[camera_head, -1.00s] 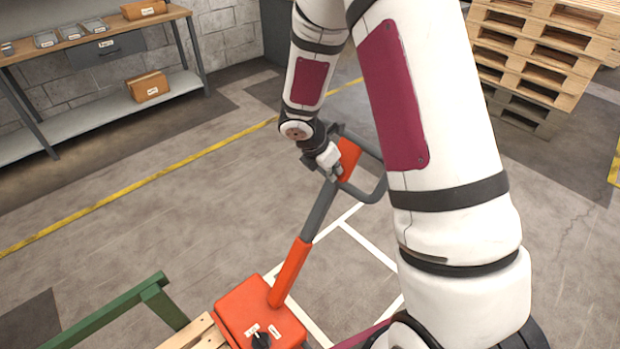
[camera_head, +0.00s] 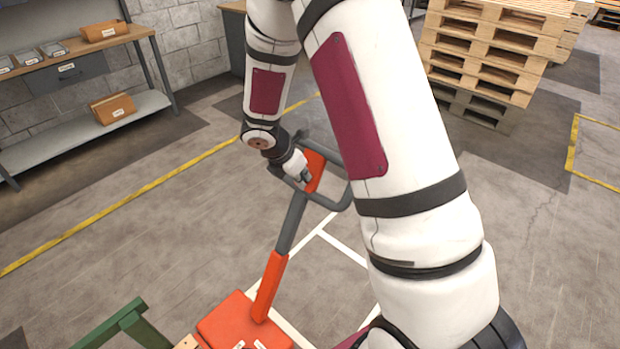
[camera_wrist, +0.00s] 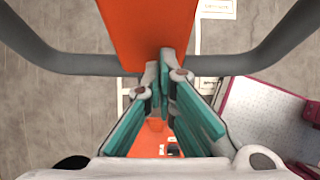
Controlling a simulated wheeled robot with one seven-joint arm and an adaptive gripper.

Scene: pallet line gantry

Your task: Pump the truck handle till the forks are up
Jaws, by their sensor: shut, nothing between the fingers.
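The truck handle has an orange lower shaft (camera_head: 268,288), a grey upper shaft and a grey loop grip (camera_head: 338,198) around an orange head (camera_head: 316,165). It leans up and to the right from the orange pump housing (camera_head: 238,322). My gripper (camera_head: 304,177) is at the handle's head. In the wrist view my gripper (camera_wrist: 164,75) is shut and empty, its fingertips overlapping the lower edge of the orange head (camera_wrist: 147,30), between the two sides of the loop (camera_wrist: 75,64). Whether the fingers touch it, I cannot tell. The forks are out of view.
A workbench (camera_head: 90,47) with trays and cardboard boxes stands at the back left. Stacked wooden pallets (camera_head: 485,60) stand at the back right. A green frame (camera_head: 122,322) is at the lower left. Floor between carries yellow and white lines and is clear.

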